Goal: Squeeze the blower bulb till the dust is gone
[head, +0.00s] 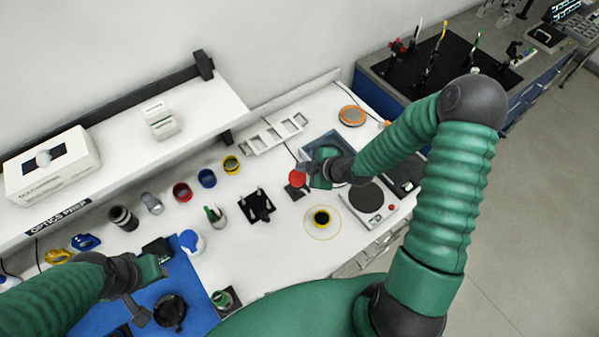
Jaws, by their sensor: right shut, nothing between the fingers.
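A round red object (297,178), which may be the blower bulb, is on the white bench just left of my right gripper. My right gripper (306,174) is shut and empty beside it; whether they touch I cannot tell. My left gripper (148,285) is over the blue mat (192,300) at lower left, near a round black part (170,311). I cannot make out its finger gap. No dust can be made out at this size.
A black plate with posts (257,206), a yellow-ringed dark piece (321,218) and a scale with a round dark pan (367,197) stand around the bench middle. A grey tray (318,147) lies behind my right gripper. A shelf (190,120) overhangs the back left.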

